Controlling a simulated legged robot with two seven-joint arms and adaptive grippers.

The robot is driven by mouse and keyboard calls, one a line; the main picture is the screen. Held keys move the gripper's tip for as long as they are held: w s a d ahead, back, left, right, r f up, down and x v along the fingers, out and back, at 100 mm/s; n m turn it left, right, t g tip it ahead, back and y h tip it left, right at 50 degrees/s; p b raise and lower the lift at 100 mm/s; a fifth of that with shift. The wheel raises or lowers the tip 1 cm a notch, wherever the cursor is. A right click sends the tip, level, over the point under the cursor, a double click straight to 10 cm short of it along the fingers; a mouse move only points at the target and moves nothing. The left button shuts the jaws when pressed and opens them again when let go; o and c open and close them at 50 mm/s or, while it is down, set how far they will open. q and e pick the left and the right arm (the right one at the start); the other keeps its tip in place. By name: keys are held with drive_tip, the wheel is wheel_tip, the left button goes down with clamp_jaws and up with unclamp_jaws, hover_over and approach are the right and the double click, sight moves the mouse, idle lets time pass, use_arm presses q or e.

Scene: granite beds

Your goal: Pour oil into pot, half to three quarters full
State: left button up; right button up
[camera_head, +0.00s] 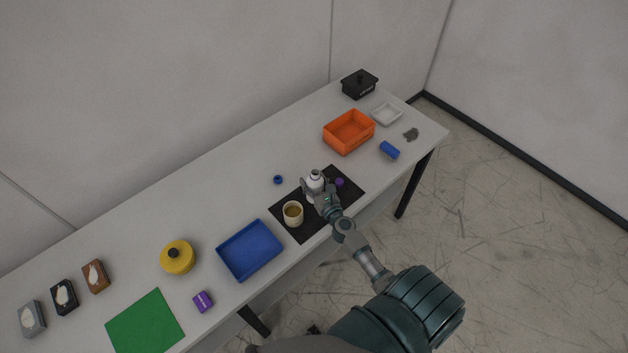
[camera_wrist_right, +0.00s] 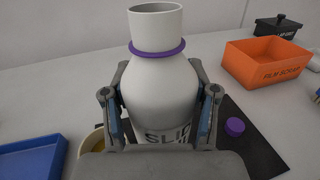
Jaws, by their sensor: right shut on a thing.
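A white bottle (camera_head: 315,181) with a purple neck ring stands upright on the black mat (camera_head: 345,178). My right gripper (camera_head: 317,194) is shut around its body, one finger on each side. In the right wrist view the bottle (camera_wrist_right: 160,75) is open at the top, and its printed label is partly hidden by my gripper (camera_wrist_right: 160,112). A cream pot (camera_head: 287,220) with yellowish-brown contents stands on the mat just left of the bottle. In the right wrist view only part of the pot (camera_wrist_right: 88,143) shows behind the left finger. My left gripper is not in view.
A purple cap (camera_wrist_right: 235,127) lies on the mat right of the bottle. A blue tray (camera_head: 231,266) is left of the mat. An orange bin (camera_head: 348,147), white dish (camera_head: 387,123) and black lidded box (camera_head: 358,92) stand farther right. A small blue cap (camera_head: 278,180) lies behind the mat.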

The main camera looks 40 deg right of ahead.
drive_tip(key=shift+d+r, duration=0.2)
drive_tip(key=shift+r, duration=0.05)
drive_tip(key=s+d+r, duration=0.1)
drive_tip(key=d+r, duration=0.2)
drive_tip(key=d, duration=0.2)
drive_tip(key=shift+d+r, duration=0.25)
drive_tip(key=shift+a, duration=0.2)
